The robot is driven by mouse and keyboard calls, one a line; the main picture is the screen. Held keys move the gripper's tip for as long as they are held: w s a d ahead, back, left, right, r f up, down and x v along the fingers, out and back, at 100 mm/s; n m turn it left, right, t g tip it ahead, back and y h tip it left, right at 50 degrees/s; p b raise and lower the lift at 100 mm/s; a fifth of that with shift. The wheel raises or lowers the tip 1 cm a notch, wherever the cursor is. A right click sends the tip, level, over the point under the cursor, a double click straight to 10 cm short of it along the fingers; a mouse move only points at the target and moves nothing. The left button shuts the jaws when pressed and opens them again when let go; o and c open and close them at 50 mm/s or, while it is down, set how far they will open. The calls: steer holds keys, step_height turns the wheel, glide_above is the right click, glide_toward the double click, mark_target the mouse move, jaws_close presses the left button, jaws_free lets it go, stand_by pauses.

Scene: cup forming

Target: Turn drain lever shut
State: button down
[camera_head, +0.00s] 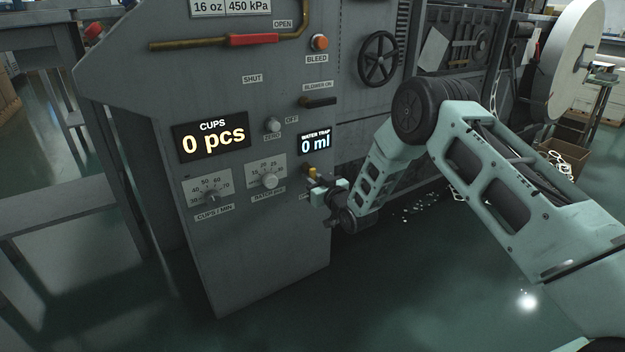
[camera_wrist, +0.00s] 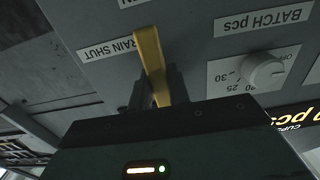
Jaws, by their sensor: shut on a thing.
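The drain lever is a yellow bar (camera_wrist: 149,52) on the grey machine panel in the wrist view, between the fingers of my gripper (camera_wrist: 160,88). The jaws are shut on its near end. Its far end points toward the panel, close to a label reading "...RAIN SHUT" (camera_wrist: 105,50), whose first letter is hidden. In the head view a small yellow part of the lever (camera_head: 310,170) shows just above my gripper (camera_head: 318,183), which covers the rest. The water trap display (camera_head: 315,141) above it reads 0 ml.
The batch knob (camera_head: 268,180) is left of my gripper; it also shows in the wrist view (camera_wrist: 262,72). The blower handle (camera_head: 319,101), bleed button (camera_head: 320,42) and handwheel (camera_head: 378,58) are higher on the panel. Small pale spots (camera_head: 420,209) lie on the floor.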

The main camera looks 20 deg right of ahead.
steer(key=n, duration=0.4)
steer(key=shift+w+d+r+n+p, duration=0.1)
steer(key=shift+d+n+p, duration=0.2)
steer(key=shift+d, duration=0.05)
steer(key=shift+w+d+r+n+p, duration=0.1)
steer(key=shift+d+r+n+p, duration=0.15)
steer(key=shift+n, duration=2)
steer(key=shift+w+d+r+n+p, duration=0.15)
steer(key=shift+r+n, duration=0.25)
steer(key=shift+n, duration=1.8)
steer(key=shift+s+d+r+n+p, duration=0.1)
steer(key=shift+d+r+n+p, duration=0.15)
steer(key=shift+n, duration=2)
steer(key=c, duration=1.3)
jaws_free()
steer(key=shift+r, duration=0.1)
